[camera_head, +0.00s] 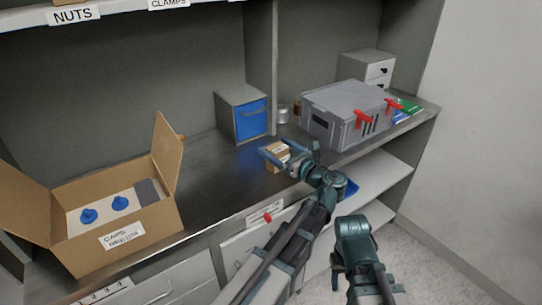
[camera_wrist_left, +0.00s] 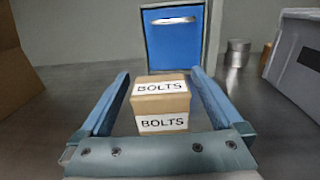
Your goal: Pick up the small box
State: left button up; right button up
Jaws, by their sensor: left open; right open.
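The small box (camera_head: 277,151) is brown cardboard and sits on the dark metal counter. In the left wrist view the small box (camera_wrist_left: 161,104) shows white BOLTS labels on its top and front. My left gripper (camera_head: 282,152) is open, with one finger on each side of the box. In the left wrist view its blue fingers (camera_wrist_left: 160,100) stand apart, and narrow gaps show between them and the box. My right gripper is in the lower right of the head view, over the floor beside the counter; its fingertips are not clearly visible.
An open carton (camera_head: 118,238) labelled CAPS stands at the left. A blue-fronted drawer unit (camera_head: 243,114) is behind the box. A grey case (camera_head: 322,108) with red clamps and a metal can (camera_head: 283,114) are to the right. Bare counter lies between carton and box.

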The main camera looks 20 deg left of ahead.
pick_arm(q)
jog(key=shift+s+d, duration=0.1)
jog(key=shift+d, duration=0.05)
jog(key=c, duration=1.5)
pick_arm(e)
jog(key=shift+d, duration=0.1)
pick_arm(q)
jog(key=shift+r, duration=0.2)
pick_arm(e)
jog(key=shift+r, duration=0.15)
